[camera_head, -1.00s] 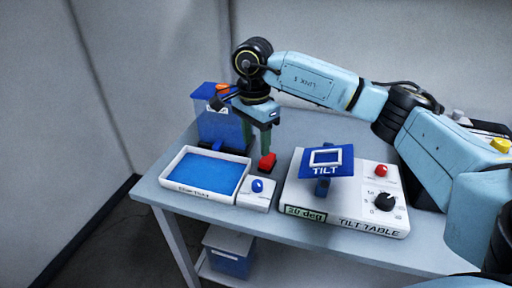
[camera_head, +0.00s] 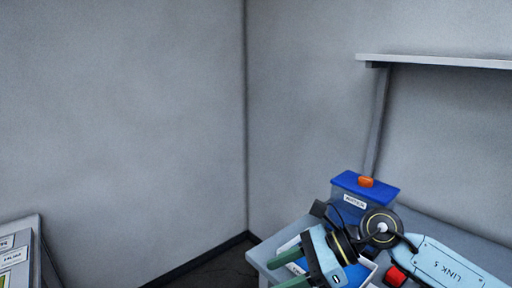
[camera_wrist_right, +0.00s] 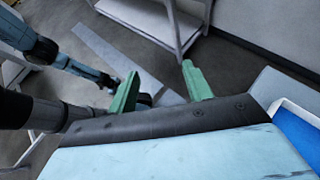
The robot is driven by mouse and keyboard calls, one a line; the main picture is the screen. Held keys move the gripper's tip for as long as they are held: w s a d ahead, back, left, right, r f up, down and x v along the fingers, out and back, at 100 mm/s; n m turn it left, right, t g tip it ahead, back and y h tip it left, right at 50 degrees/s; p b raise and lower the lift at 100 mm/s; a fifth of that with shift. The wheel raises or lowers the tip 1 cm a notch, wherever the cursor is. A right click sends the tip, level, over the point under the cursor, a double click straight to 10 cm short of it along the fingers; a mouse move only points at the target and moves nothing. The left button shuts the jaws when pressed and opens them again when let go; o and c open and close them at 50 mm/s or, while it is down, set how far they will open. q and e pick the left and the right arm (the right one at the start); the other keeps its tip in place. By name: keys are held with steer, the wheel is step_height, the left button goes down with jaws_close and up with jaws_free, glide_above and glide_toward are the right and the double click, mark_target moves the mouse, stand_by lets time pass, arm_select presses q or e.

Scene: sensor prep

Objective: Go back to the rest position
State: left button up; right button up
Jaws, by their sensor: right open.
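My right gripper (camera_head: 285,268) is at the lower middle of the head view, in front of the tray and the blue bin. Its two green fingers stand apart with nothing between them. In the right wrist view the open gripper (camera_wrist_right: 160,90) points out over the grey floor. My right arm comes in from the lower right of the head view. My left gripper is not in the head view.
A blue bin (camera_head: 350,213) with an orange knob stands on the table (camera_head: 262,255). The tray (camera_head: 290,244) is partly hidden by my gripper. A red button (camera_head: 396,275) sits beside my arm. A wall shelf (camera_head: 440,61) is at upper right. A white rack (camera_wrist_right: 160,22) shows in the wrist view.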

steer(key=s+a+r+m+t+y, duration=0.2)
steer(key=a+r+m+y, duration=0.3)
steer(key=y, duration=0.1)
steer(key=w+d+r+m+t, duration=0.3)
steer(key=d+r+m+t, duration=0.15)
steer(key=m+t, duration=0.85)
steer(key=s+d+f+m+t+h, duration=0.1)
steer(key=d+f+m+h, duration=0.7)
steer(key=m, duration=0.5)
steer(key=d+f+m+h, duration=0.65)
steer(key=m+h, duration=0.25)
steer(key=m, duration=0.4)
steer(key=s+d+f+m+g, duration=0.1)
steer(key=s+f+m+g, duration=0.3)
steer(key=s+f+g, duration=0.5)
steer(key=s+d+f+m+g, duration=0.2)
steer(key=s+f+m+g, duration=0.3)
steer(key=s, duration=0.9)
step_height(320, 180, down, 24)
steer(key=n, duration=0.2)
steer(key=s+d+f+h, duration=0.1)
steer(key=s+d+f, duration=0.1)
steer(key=s+f, duration=1.5)
steer(key=shift+s+d+g, duration=0.2)
steer(key=shift+d+g, duration=0.15)
steer(key=shift+g, duration=0.05)
